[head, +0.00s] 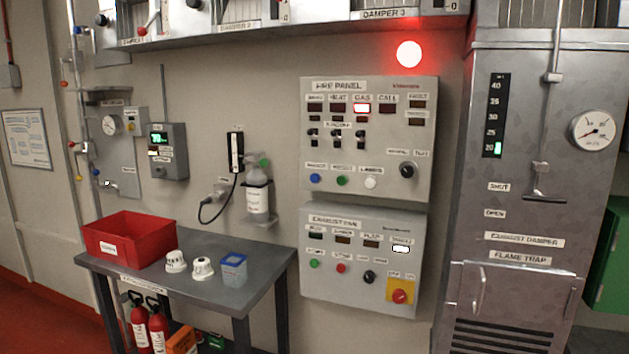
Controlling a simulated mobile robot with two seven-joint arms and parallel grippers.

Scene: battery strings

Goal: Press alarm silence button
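The fire panel (369,90) is a grey box on the wall in the middle of the head view. Its lower row holds a blue button (315,178), a green button (341,181) and a white button (370,183). The small labels above them are too blurred to read surely, so I cannot tell which is alarm silence. The GAS lamp (362,108) is lit red. A round red beacon (409,54) glows above the panel. Neither of my grippers is in view.
Below hangs the exhaust fan panel (340,290) with a red knob on yellow (400,291). A grey table (205,262) at lower left bears a red bin (127,240), two white detectors and a blue tub. A metal exhaust damper cabinet (540,180) stands at right.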

